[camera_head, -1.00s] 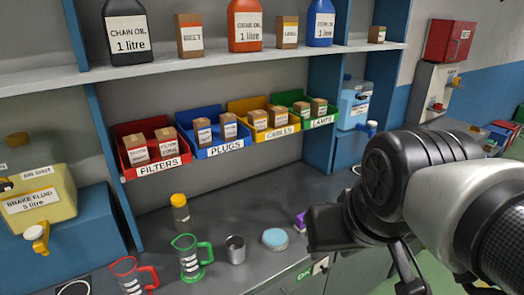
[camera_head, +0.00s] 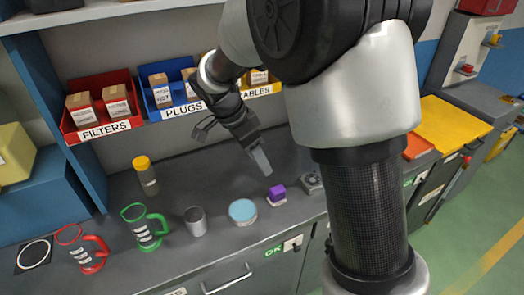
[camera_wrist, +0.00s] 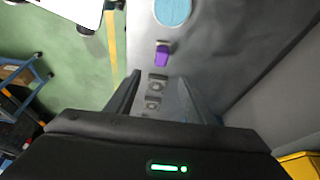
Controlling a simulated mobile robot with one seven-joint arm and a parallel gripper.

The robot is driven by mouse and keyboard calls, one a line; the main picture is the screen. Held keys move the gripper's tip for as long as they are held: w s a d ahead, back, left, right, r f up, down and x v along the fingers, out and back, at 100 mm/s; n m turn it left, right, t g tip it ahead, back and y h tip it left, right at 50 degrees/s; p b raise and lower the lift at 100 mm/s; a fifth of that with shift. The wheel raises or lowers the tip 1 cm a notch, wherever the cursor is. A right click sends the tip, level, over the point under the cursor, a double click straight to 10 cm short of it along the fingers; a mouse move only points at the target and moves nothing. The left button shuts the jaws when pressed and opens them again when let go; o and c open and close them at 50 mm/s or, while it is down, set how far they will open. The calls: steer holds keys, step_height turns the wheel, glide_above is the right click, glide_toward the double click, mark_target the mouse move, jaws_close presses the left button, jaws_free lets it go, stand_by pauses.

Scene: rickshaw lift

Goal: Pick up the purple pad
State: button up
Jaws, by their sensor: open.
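The purple pad (camera_head: 277,192) is a small purple block with a pale base, sitting on the grey bench near its front edge. It lies right of the round blue-topped tin (camera_head: 242,211). My gripper (camera_head: 260,160) is above the bench, up and left of the pad in the head view, apart from it. In the wrist view my gripper (camera_wrist: 157,88) is open with nothing held. There the purple pad (camera_wrist: 162,56) shows just beyond the fingertips. The far finger is partly hidden in the head view.
Small grey blocks (camera_head: 312,182) sit right of the pad, and show between my fingers in the wrist view. A grey cup (camera_head: 195,221), a green jug (camera_head: 145,227), a red jug (camera_head: 82,248) and a yellow-capped bottle (camera_head: 146,176) stand to the left. Shelf bins (camera_head: 105,128) hang behind.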

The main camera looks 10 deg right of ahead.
mark_target(277, 189)
steer(key=shift+m, duration=0.3)
steer(key=x, duration=0.4)
steer(key=p+x, duration=0.1)
steer(key=x, duration=0.8)
steer(key=shift+w+a+f, duration=0.1)
steer(key=shift+w+a, duration=0.15)
steer(key=x, duration=0.2)
steer(key=p+x, duration=0.1)
steer(key=x, duration=0.1)
steer(key=shift+d, duration=0.3)
steer(key=shift+w+d+f+p, duration=0.15)
steer(key=shift+f+p, duration=0.15)
steer(key=shift+f, duration=0.15)
steer(key=c, duration=1.1)
step_height(277, 189, up, 10)
steer(key=shift+r+b, duration=0.1)
steer(key=shift+b, duration=0.45)
steer(key=o, duration=0.4)
steer(key=c, duration=0.3)
